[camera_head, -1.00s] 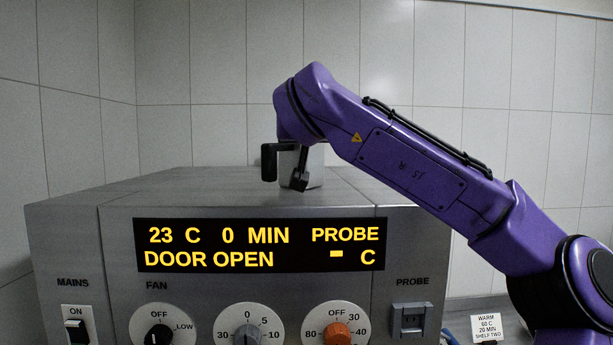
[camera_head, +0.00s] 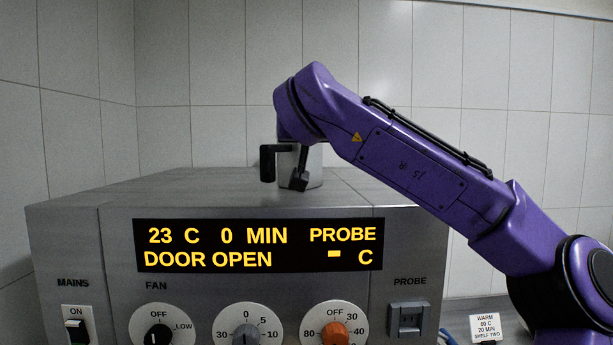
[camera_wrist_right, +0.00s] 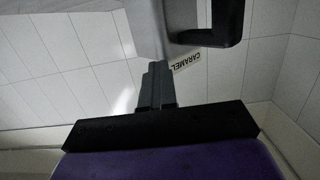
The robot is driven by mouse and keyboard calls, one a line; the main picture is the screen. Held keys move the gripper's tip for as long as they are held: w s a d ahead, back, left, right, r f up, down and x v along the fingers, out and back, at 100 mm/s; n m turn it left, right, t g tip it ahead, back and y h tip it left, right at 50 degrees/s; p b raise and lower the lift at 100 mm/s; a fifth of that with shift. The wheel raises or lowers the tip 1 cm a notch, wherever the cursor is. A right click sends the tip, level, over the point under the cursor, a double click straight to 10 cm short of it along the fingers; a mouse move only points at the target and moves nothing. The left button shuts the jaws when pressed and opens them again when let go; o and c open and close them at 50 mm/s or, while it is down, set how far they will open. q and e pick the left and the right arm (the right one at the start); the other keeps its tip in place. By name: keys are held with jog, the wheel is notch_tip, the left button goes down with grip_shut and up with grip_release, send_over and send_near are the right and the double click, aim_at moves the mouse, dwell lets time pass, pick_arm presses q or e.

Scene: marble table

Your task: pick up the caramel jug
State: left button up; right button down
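The caramel jug (camera_head: 315,168) is a steel jug with a black handle (camera_head: 267,163) on its left, upright on top of the steel oven. In the right wrist view the jug (camera_wrist_right: 183,15) is at the top, with an upside-down CARAMEL label (camera_wrist_right: 187,61). My right gripper (camera_head: 300,182) reaches down at the jug's near side. Its fingers (camera_wrist_right: 157,75) are close together at the jug's edge and look shut on its wall; the jug hides part of the contact. No gap shows under the jug. My left gripper is not in view.
The oven (camera_head: 80,215) has a flat top, free to the left of the jug. Its front carries a lit display, knobs and switches. A small white card (camera_head: 486,326) stands at lower right. Tiled walls close off the back and left.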

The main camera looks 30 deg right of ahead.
jog(key=c, duration=1.9)
grip_release()
jog(key=o, duration=1.9)
